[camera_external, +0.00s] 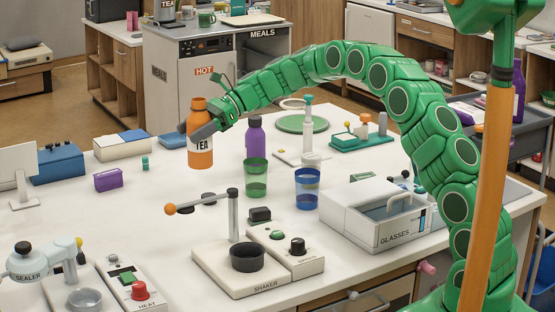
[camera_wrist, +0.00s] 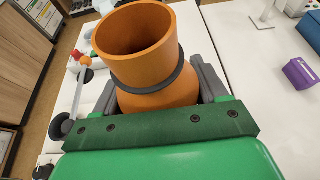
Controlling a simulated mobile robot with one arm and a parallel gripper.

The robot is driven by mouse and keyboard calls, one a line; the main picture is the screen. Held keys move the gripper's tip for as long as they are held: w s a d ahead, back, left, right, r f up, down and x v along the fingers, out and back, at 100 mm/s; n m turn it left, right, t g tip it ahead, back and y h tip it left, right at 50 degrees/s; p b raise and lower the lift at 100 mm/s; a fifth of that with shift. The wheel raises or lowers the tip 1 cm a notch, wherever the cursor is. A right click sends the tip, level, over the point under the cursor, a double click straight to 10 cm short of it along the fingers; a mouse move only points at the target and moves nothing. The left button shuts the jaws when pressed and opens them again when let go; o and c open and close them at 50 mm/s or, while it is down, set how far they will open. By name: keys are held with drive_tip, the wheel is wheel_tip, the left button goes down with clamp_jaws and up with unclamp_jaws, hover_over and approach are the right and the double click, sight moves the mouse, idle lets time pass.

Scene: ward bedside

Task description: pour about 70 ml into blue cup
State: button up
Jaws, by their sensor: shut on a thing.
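An orange bottle labelled TEA (camera_external: 201,158) is held upright in my gripper (camera_external: 208,129), left of the cups. The wrist view shows its open mouth (camera_wrist: 135,45) close up, with the grey fingers of my gripper (camera_wrist: 158,92) on both sides of its neck. No liquid can be made out inside. The bottle seems to be above the table, but its height is hard to tell. The blue cup (camera_external: 306,190) is a see-through, banded tumbler standing upright on the table. A similar green cup (camera_external: 255,180) stands just left of it. The blue cup is not recognisable in the wrist view.
A purple bottle (camera_external: 254,135) stands behind the green cup. The shaker (camera_external: 240,268), with its raised post and orange-tipped lever (camera_external: 172,208), is in front of the cups. The glasses box (camera_external: 375,232) is right of the blue cup. The table left of the cups is fairly clear.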

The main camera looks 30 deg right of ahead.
drive_tip(key=s+d+m+t, duration=0.2)
drive_tip(key=d+m+t, duration=0.25)
drive_tip(key=d, duration=1.05)
drive_tip(key=s+d+m+t+h, duration=0.25)
drive_tip(key=s+d, duration=0.35)
drive_tip(key=s, duration=0.6)
wheel_tip(320, 180, down, 14)
drive_tip(key=shift+a+n, duration=0.2)
drive_tip(key=shift+n, duration=0.2)
drive_tip(key=shift+w+y, duration=0.1)
drive_tip(key=shift+y, duration=0.15)
drive_tip(key=shift+r, duration=0.1)
